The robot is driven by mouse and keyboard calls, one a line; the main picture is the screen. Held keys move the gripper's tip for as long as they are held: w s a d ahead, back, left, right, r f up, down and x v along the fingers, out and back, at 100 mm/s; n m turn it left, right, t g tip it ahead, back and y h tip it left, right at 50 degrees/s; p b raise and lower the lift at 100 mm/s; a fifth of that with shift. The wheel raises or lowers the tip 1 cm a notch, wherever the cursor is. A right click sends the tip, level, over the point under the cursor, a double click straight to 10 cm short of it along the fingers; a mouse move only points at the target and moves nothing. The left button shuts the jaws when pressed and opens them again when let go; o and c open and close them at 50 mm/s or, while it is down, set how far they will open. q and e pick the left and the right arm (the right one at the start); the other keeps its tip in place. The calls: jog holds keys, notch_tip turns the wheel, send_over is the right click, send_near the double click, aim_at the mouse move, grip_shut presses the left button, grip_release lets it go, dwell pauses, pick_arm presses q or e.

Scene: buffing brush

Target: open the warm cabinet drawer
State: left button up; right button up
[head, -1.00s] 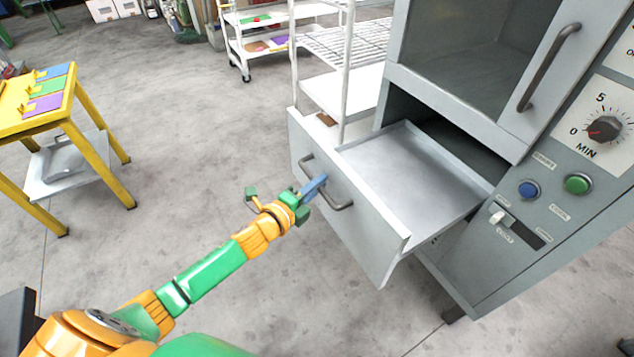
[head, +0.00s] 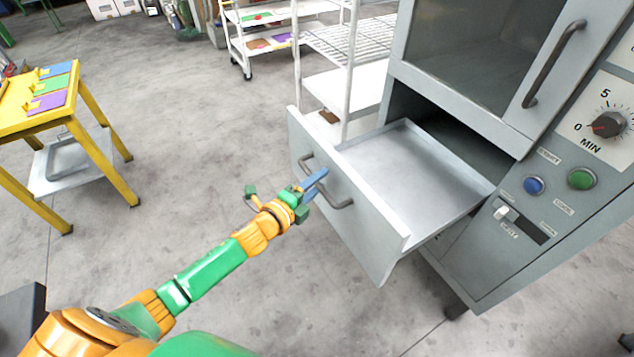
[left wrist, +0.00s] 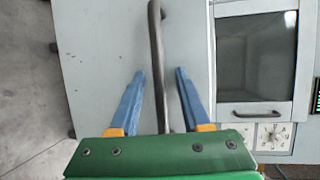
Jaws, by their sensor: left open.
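The drawer (head: 425,175) of the grey cabinet (head: 470,225) is pulled well out and its tray is empty. Its dark bar handle (head: 340,203) is on the front panel (head: 365,235). My left gripper (head: 314,186) is at this handle in the head view. In the left wrist view, the open blue fingers (left wrist: 159,75) stand on either side of the handle bar (left wrist: 156,40), with a gap showing on both sides. My right gripper is not in view.
Above the drawer is a windowed door with its own handle (head: 555,62). A control panel with a dial (head: 608,125) and buttons is on the right. A white rack (head: 345,80) stands behind the drawer. A yellow table (head: 100,130) is at left. The floor between is clear.

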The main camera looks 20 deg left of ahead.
pick_arm(q)
jog(key=shift+s, duration=0.1)
jog(key=v, duration=0.7)
jog(key=s+a+f+n+g+y+p, duration=0.1)
jog(key=s+a+f+n+g+y, duration=0.1)
jog(key=f+n, duration=0.35)
jog(key=s+a+f+n+g+y+p, duration=0.1)
jog(key=s+a+f+n+g, duration=0.15)
jog(key=f, duration=0.55)
jog(key=s+f+n+g+y+p, duration=0.15)
jog(key=s+f+n+g, duration=0.35)
jog(key=s+f, duration=0.7)
jog(key=s+d+f+n+g, duration=0.2)
jog(key=s+f+n, duration=0.1)
jog(key=s, duration=0.6)
jog(key=s+d+f+n+g+p, duration=0.1)
jog(key=s+d+f+n+g, duration=0.1)
jog(key=s, duration=0.7)
jog(key=shift+d+f+n+g+p, duration=0.35)
jog(key=shift+d+f+n, duration=0.2)
jog(key=shift+f+n, duration=0.15)
